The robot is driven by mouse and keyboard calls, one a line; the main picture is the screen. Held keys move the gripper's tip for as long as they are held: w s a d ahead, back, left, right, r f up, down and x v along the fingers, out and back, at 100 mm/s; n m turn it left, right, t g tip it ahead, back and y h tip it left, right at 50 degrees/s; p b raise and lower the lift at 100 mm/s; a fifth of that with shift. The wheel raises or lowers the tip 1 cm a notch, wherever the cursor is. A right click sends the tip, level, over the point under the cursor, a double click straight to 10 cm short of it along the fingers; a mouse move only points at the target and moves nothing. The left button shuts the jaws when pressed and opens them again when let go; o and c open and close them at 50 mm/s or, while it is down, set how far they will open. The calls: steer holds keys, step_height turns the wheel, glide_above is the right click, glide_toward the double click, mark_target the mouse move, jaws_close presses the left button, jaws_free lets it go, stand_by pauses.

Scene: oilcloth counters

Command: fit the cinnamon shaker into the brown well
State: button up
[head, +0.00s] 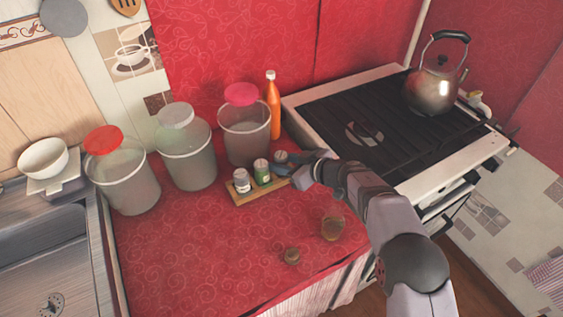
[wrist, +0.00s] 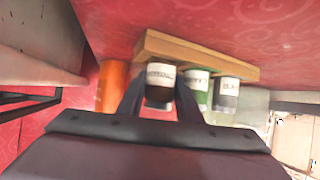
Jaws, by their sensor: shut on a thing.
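My gripper (head: 288,168) is shut on a dark brown shaker with a white label, the cinnamon shaker (wrist: 159,92); the label is too blurred to read surely. In the head view its top (head: 281,157) shows beside the fingers. It is at the right end of a wooden rack (head: 238,198), which also shows in the wrist view (wrist: 190,58). I cannot tell whether its base is seated in the rack or just above it. The brown well is not visible.
An orange bottle (head: 273,105) and a pink-lidded jar (head: 243,130) stand behind the rack. Two more jars are farther left. An amber glass (head: 332,229) and small brown piece (head: 291,256) lie in front. The stove (head: 375,120) with kettle (head: 434,90) is at right.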

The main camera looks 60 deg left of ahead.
steer(key=shift+f, duration=0.15)
steer(key=o, duration=0.8)
steer(key=shift+r, duration=0.25)
steer(key=v, duration=1.2)
steer(key=shift+f+b, duration=0.1)
steer(key=shift+b, duration=0.25)
